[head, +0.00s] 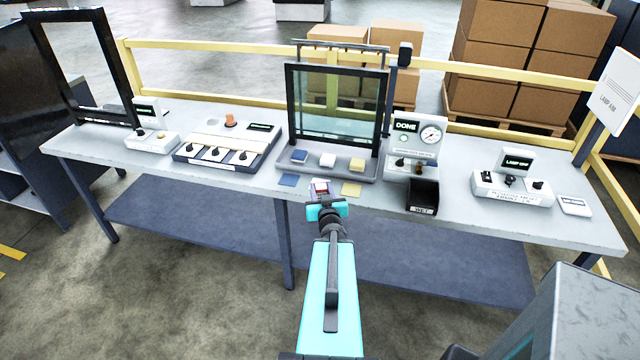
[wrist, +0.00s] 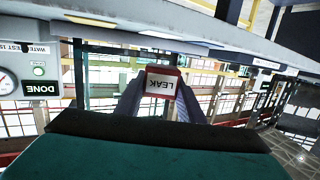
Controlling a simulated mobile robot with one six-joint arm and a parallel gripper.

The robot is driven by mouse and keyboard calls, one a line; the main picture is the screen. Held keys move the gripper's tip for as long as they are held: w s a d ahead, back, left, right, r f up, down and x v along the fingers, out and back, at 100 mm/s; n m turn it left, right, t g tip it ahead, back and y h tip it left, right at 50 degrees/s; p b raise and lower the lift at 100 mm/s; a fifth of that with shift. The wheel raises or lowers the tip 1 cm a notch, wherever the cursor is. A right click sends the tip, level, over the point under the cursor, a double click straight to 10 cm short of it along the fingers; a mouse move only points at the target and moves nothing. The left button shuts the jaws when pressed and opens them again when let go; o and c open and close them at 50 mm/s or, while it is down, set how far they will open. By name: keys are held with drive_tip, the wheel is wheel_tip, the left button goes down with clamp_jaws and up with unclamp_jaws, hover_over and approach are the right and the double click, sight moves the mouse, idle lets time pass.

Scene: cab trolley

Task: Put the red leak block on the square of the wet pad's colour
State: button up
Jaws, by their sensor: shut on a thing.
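My gripper (head: 322,190) is shut on the red leak block (wrist: 162,82), whose white LEAK label reads upside down in the wrist view. The block is small in the head view (head: 320,186), at the bench's front edge, apparently above the bench top. A blue pad (head: 299,156), a white pad (head: 328,160) and a yellow pad (head: 357,165) sit on the grey tray under the glass pane. A blue square (head: 288,180) and a yellow square (head: 351,189) lie on the bench before the tray. The spot between them is hidden by my gripper and block. I cannot tell which pad is wet.
A framed glass pane (head: 335,105) stands behind the pads. To its right is a gauge unit reading DONE (head: 415,140), with a black bin (head: 423,194) in front. A switch panel (head: 228,145) stands left, a lamp box (head: 512,183) right. Bare bench lies between gauge unit and lamp box.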

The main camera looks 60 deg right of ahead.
sight(321, 184)
drive_tip(key=shift+b+x, duration=1.65)
drive_tip(key=shift+b, duration=0.2)
drive_tip(key=shift+w+d+r, duration=0.1)
drive_tip(key=shift+w+d, duration=0.15)
drive_tip(key=shift+d, duration=0.35)
drive_tip(key=shift+s+d+p+x, duration=0.1)
drive_tip(key=shift+p+x, duration=0.45)
drive_tip(key=shift+x, duration=1.15)
drive_tip(key=shift+s+d+p+x, duration=0.1)
drive_tip(key=shift+p+x, duration=0.4)
drive_tip(key=shift+x, duration=1.2)
drive_tip(key=shift+r, duration=0.1)
drive_tip(key=shift+f, duration=1.65)
drive_tip(key=shift+f, duration=0.25)
drive_tip(key=o, duration=1.1)
drive_tip(key=shift+r, duration=0.1)
